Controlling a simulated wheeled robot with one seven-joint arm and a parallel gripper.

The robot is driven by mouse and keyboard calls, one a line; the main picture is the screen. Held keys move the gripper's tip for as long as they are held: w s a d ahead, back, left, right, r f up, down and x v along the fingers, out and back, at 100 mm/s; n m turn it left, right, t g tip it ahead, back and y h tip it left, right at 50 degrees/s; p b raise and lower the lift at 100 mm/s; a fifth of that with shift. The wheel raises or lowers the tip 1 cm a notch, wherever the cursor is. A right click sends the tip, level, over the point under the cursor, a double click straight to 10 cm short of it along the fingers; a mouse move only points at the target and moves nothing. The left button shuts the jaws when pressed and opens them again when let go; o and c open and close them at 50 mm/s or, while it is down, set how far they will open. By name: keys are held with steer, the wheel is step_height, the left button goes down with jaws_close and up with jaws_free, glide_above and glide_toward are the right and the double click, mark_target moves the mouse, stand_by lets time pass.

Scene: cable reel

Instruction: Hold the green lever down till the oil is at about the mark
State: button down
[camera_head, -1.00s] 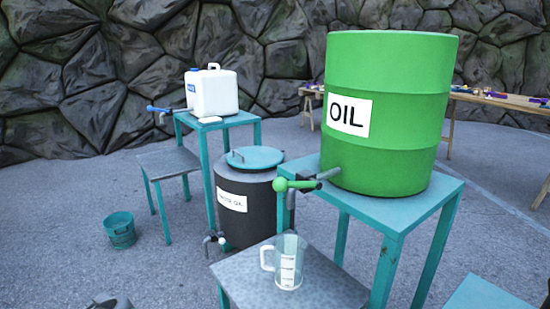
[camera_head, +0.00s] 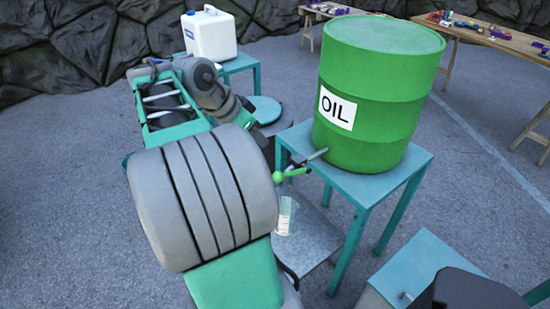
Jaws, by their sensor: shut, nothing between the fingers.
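The green drum labelled OIL (camera_head: 375,105) stands on a teal table. Its tap (camera_head: 316,156) sticks out to the left, with the green lever (camera_head: 292,173) and its round green knob below it. The clear measuring jug (camera_head: 286,216) with white marks stands below the tap on a low grey table; my arm hides its left part. I cannot make out oil in it or a stream. My gripper (camera_head: 264,140), dark and partly hidden by my arm, is shut and empty, just above and left of the lever knob. I cannot tell whether it touches the lever.
The drum's teal table (camera_head: 405,178) stands beside the low grey table (camera_head: 318,245). A white canister (camera_head: 210,35) stands on another teal table behind my arm. A teal lid (camera_head: 265,110) shows beyond my wrist. Trestle tables (camera_head: 480,32) hold small items at the back right.

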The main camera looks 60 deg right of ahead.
glide_above(276, 174)
steer(key=f, duration=0.8)
steer(key=shift+s+d+f+b, duration=0.15)
steer(key=shift+d+f+b, duration=0.1)
steer(key=shift+f+b, duration=0.1)
steer(key=shift+w+a+f, duration=0.1)
steer(key=shift+a+f, duration=0.05)
steer(key=shift+f, duration=0.5)
steer(key=shift+w+a+f, duration=0.1)
steer(key=shift+f, duration=0.5)
steer(key=shift+a+f, duration=0.1)
steer(key=shift+f, duration=0.5)
steer(key=shift+f, duration=0.1)
